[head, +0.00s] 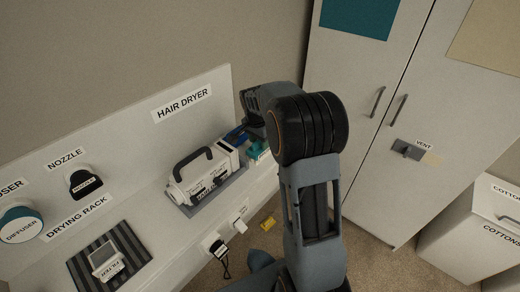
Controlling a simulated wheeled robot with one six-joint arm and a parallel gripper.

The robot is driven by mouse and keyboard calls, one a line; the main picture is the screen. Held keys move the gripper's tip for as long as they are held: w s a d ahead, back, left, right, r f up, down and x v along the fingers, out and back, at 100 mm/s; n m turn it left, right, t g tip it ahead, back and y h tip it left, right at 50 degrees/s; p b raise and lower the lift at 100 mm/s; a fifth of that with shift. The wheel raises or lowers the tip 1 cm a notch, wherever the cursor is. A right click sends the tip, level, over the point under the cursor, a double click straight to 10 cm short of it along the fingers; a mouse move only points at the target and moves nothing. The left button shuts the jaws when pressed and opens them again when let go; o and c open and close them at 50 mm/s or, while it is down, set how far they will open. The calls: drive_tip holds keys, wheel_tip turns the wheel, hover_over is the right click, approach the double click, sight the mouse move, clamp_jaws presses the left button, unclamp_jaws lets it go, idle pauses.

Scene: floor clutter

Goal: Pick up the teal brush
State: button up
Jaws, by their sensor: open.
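A small teal item (258,149), which may be the teal brush, shows at the right end of the white bench, just right of the hair dryer. My arm hides part of it, so its full shape cannot be told. My gripper (245,128) is open above the bench's right end, close to the teal item and mostly hidden behind my own arm. A dark blue part shows beside the gripper. I cannot tell whether the gripper touches the teal item.
The white hair dryer (205,174) sits in a grey holder close by. A nozzle (84,183), a diffuser (20,223) and a striped drying rack (82,271) are further left. A yellow item (267,223) lies on the carpet. A tall cabinet (345,115) stands right.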

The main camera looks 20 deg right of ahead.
clamp_jaws()
drive_tip(key=shift+r, duration=0.1)
idle(0.3)
drive_tip(key=shift+r, duration=0.45)
wheel_tip(320, 180, up, 2)
drive_tip(key=shift+r, duration=0.1)
drive_tip(key=s+a+r+b, duration=0.3)
drive_tip(key=s+r, duration=0.6)
drive_tip(key=s, duration=0.4)
drive_tip(key=shift+s+a+r, duration=0.15)
drive_tip(key=shift+a+r, duration=0.25)
drive_tip(key=shift+a, duration=0.3)
